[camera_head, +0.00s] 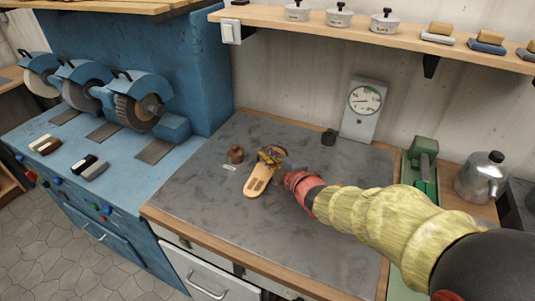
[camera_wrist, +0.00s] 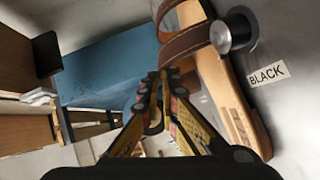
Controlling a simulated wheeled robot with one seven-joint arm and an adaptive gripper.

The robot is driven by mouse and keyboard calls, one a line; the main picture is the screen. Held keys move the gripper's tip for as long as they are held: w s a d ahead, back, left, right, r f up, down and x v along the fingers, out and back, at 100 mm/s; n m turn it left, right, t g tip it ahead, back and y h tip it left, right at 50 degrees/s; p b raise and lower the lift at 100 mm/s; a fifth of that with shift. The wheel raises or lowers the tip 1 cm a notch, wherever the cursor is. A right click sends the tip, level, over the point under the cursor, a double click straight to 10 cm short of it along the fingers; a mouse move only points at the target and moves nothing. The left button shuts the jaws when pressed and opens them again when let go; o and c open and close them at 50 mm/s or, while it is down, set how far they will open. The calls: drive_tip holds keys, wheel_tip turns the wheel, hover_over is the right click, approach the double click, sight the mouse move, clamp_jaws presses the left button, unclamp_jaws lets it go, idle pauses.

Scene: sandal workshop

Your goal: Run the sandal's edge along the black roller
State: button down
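The sandal (camera_head: 258,182) has a tan sole and brown straps and is over the grey bench top. In the wrist view the sandal (camera_wrist: 226,82) fills the middle right. My gripper (camera_head: 272,158) is at its strapped end, and the fingers (camera_wrist: 164,78) come close together at the sole's edge, seemingly shut on it; the exact contact is hidden.
A dial gauge (camera_head: 364,102) and a small dark cylinder (camera_head: 328,138) stand at the bench's back. A green tool (camera_head: 424,168) and a metal pot (camera_head: 482,176) are at right. Blue grinding machines (camera_head: 100,92) stand left. The bench's front left is clear.

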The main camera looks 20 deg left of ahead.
drive_tip(key=shift+w+d+f, duration=0.1)
drive_tip(key=shift+w, duration=0.05)
drive_tip(key=shift+w+d+p, duration=0.25)
drive_tip(key=shift+w+p, duration=0.15)
drive_tip(key=shift+w, duration=0.05)
drive_tip(key=shift+w+d, duration=0.1)
drive_tip(key=shift+w, duration=0.05)
idle(1.0)
drive_tip(key=shift+w, duration=0.1)
drive_tip(key=shift+w+d+p, duration=0.2)
drive_tip(key=shift+w+p, duration=0.25)
drive_tip(key=shift+w, duration=0.25)
drive_tip(key=shift+m, duration=0.3)
drive_tip(key=shift+a, duration=0.35)
idle(0.5)
drive_tip(key=shift+d, duration=0.3)
idle(1.1)
